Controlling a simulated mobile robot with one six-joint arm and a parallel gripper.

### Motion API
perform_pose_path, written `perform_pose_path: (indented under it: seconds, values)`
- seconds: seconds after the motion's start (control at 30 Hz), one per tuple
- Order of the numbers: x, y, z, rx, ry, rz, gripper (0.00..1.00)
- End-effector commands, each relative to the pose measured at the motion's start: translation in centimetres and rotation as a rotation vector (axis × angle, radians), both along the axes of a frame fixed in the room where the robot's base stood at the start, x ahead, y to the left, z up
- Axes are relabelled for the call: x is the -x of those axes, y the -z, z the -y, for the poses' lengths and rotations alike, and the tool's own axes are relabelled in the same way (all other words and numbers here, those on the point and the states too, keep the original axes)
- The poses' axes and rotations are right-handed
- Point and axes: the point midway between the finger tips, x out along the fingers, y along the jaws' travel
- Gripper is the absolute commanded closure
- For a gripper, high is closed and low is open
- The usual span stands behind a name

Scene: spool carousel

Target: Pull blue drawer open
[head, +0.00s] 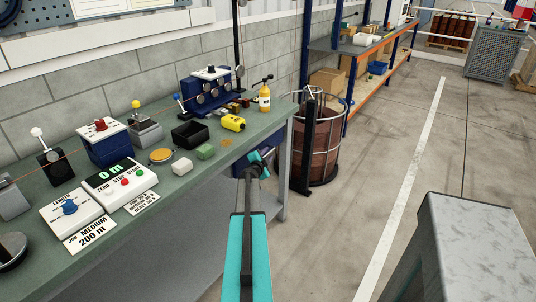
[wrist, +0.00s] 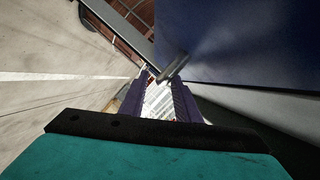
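The blue drawer (head: 267,153) sits under the right end of the green workbench, partly hidden behind my arm in the head view. In the wrist view its dark blue face (wrist: 245,40) fills the upper right, with a grey metal bar handle (wrist: 173,66) at its left edge. My gripper (head: 257,166) is at the drawer front. In the wrist view my gripper (wrist: 161,84) has its two dark fingers apart, with the handle at the fingertips. I cannot tell whether the fingers touch it. How far the drawer is out is hidden.
The green workbench (head: 226,166) holds a control box (head: 120,180), a black bin (head: 190,133) and a yellow bottle (head: 265,98). A wire-framed brown drum (head: 326,150) stands just right of the bench. A grey cabinet (head: 470,235) is at the lower right. The floor between is clear.

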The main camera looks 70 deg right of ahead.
Motion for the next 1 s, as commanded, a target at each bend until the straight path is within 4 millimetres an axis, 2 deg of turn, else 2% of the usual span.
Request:
perform_pose_path:
  seconds: [0.1, 0.3, 0.7, 0.73, 0.9, 1.0]
  values:
    - [-0.1, 0.2, 1.1, 0.0, 0.0, 0.0, 0.71]
    - [-0.2, 0.5, 2.1, -0.001, -0.001, 0.0, 0.71]
    - [-0.2, 0.5, 2.3, 0.0, -0.001, 0.0, 0.71]
    - [-0.2, 0.5, 2.3, 0.0, -0.001, 0.0, 0.72]
    - [-0.3, 0.5, 2.3, 0.0, -0.002, 0.0, 1.0]
    - [-0.3, 0.5, 2.2, 0.0, -0.002, 0.0, 1.0]
